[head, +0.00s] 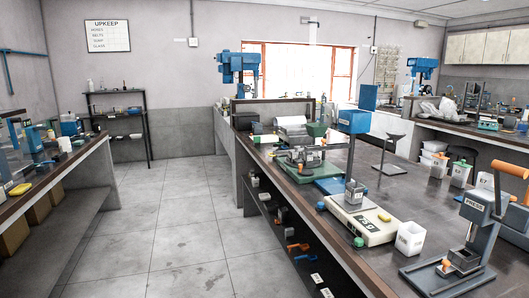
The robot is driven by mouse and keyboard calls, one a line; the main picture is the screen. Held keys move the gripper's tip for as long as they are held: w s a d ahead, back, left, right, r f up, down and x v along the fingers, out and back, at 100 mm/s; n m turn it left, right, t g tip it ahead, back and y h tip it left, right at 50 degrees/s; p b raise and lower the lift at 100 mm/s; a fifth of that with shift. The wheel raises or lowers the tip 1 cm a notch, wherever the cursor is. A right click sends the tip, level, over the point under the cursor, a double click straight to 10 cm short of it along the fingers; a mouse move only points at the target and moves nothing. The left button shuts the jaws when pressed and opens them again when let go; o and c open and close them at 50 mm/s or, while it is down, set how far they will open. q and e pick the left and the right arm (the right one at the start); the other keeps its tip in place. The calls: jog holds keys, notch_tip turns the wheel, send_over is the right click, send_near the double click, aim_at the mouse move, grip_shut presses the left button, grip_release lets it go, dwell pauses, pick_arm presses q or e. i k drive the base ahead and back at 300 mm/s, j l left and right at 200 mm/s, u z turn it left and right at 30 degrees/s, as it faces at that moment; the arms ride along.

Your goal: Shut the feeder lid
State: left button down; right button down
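A blue box with a small white label (352,121), which looks like the feeder, sits on a thin post above the right-hand bench. A flat blue panel (368,97) stands upright above the box's back right edge and looks like its lid, raised open. The label is too small to read for certain. The inside of the box is hidden from this angle. Neither of my grippers shows in the head view.
Below the box, a small grey cup (354,192) stands on a beige scale (360,219). A white tub (410,238) and a press (470,228) stand nearer on the bench. A grey funnel stand (391,150) is to the right. The left floor aisle (180,225) is clear.

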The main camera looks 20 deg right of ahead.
aim_at(368, 94)
jog(key=i+z, duration=0.4)
jog(key=i+j+z, duration=0.3)
jog(key=i+z, duration=0.15)
jog(key=i, duration=0.15)
jog(key=i+j+z, duration=0.4)
jog(key=i+l, duration=0.05)
